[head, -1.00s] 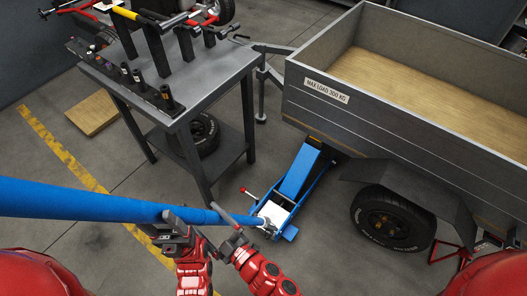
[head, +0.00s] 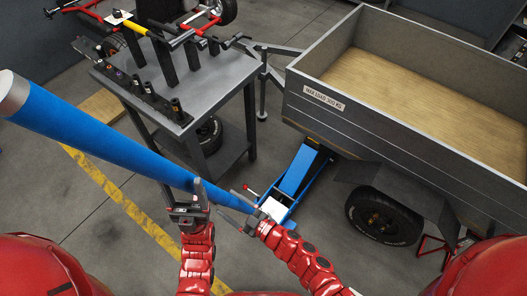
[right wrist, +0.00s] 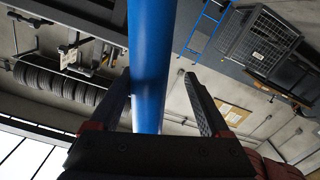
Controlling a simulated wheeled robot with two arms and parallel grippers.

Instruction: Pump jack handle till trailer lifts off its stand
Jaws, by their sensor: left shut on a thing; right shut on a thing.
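The blue jack handle (head: 105,140) slants from its grey end at the left edge down to the blue trolley jack (head: 298,170). The jack's front is hidden beneath the trailer (head: 335,130). My left gripper (head: 187,203) is shut on the handle along its lower half. My right gripper (head: 243,203) is shut on the handle lower down, near the jack. The right wrist view shows the handle (right wrist: 150,60) between the fingers. A red stand (head: 432,244) shows in part behind the trailer's wheel (head: 384,215); whether it bears the trailer cannot be seen.
A grey tool table (head: 190,120) with a tyre (head: 208,137) on its lower shelf stands close behind the handle. The trailer's drawbar leg (head: 262,95) is beyond it. Floor with a yellow line (head: 120,200) lies clear at left.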

